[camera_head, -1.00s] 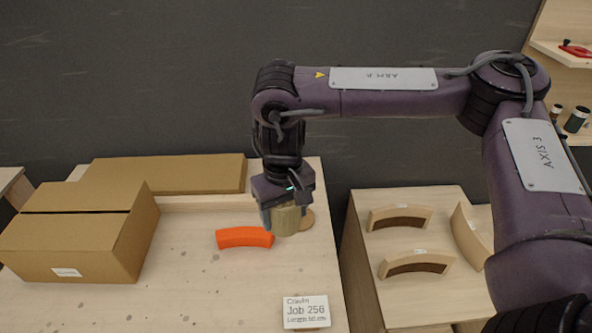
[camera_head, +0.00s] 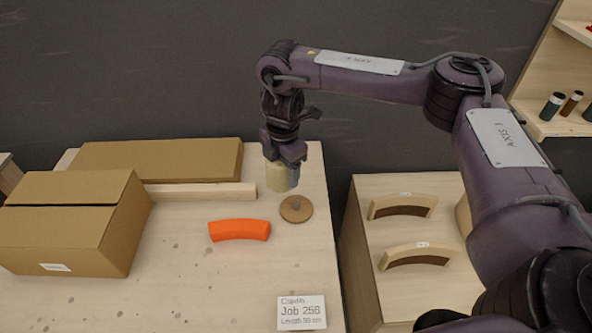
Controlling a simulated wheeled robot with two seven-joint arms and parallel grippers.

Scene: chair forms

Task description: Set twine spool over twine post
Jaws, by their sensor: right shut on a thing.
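My right gripper (camera_head: 283,163) points down near the back right of the workbench (camera_head: 190,280). It is shut on the pale yellowish twine spool (camera_head: 277,178), held upright. The twine post is a short peg on a round brown wooden base (camera_head: 296,210), standing on the bench. In the picture the spool is just above and slightly left of the base; it is apart from it. How high the spool is above the bench is hard to tell. My left gripper is not in view.
An orange curved piece (camera_head: 239,230) lies left of the post. Cardboard boxes (camera_head: 75,230) and a wooden strip (camera_head: 200,191) fill the left and back. A job card (camera_head: 301,312) lies in front. Curved wooden forms (camera_head: 403,206) sit on a lower right-hand surface.

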